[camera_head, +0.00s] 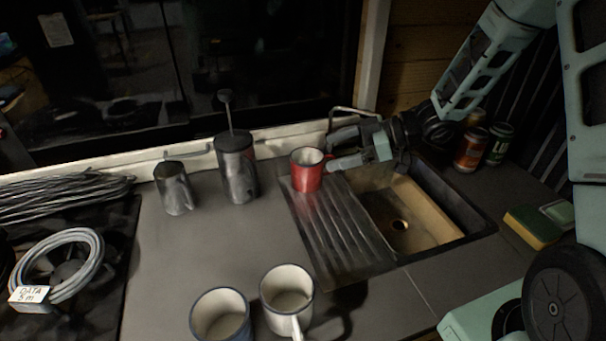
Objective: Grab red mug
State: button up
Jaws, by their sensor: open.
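The red mug (306,174) stands upright at the back of the sink's ribbed draining board, with its pale inside showing at the top. My gripper (333,150) reaches in from the right, above the sink, with its fingers spread open at the mug's right side. One finger lies behind the mug's right edge and the other in front of it, close to the rim. The mug's right side, where a handle seems to be, is partly covered by the near finger. I cannot tell whether the fingers touch the mug.
A dark French press (237,168) and a metal jug (175,188) stand left of the mug. Two pale mugs, one (220,318) beside another (287,297), stand at the front. The sink basin (402,215) is empty. Cans (470,149) and a sponge (532,227) are at the right.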

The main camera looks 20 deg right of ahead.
aim_at(309, 156)
jog(key=p+x, duration=0.1)
jog(key=x, duration=0.6)
jog(key=shift+a+r, duration=0.15)
jog(key=shift+c, duration=0.2)
jog(key=c, duration=1.2)
jog(key=shift+r, duration=0.1)
jog(key=shift+c, duration=0.2)
